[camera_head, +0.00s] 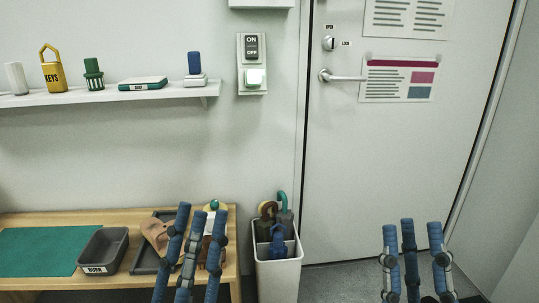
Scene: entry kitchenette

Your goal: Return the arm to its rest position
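My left gripper (201,214) is at the bottom, left of centre, with its blue fingers pointing up and spread apart. It looks open and empty. It is in front of the right end of the wooden bench in the view and hides part of what lies there; I cannot tell the distance between them. My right gripper (412,228) is at the bottom right, in front of the door's lower part and the floor. Its fingers are also apart, with nothing between them. Both arms are mostly below the picture's edge.
A wooden bench (118,217) carries a green mat (38,252), a grey bin (103,250) and a dark tray (146,262). An umbrella stand (278,275) stands between the grippers. A wall shelf (105,94) holds several small items. A switch panel (252,64) is beside the door (400,150).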

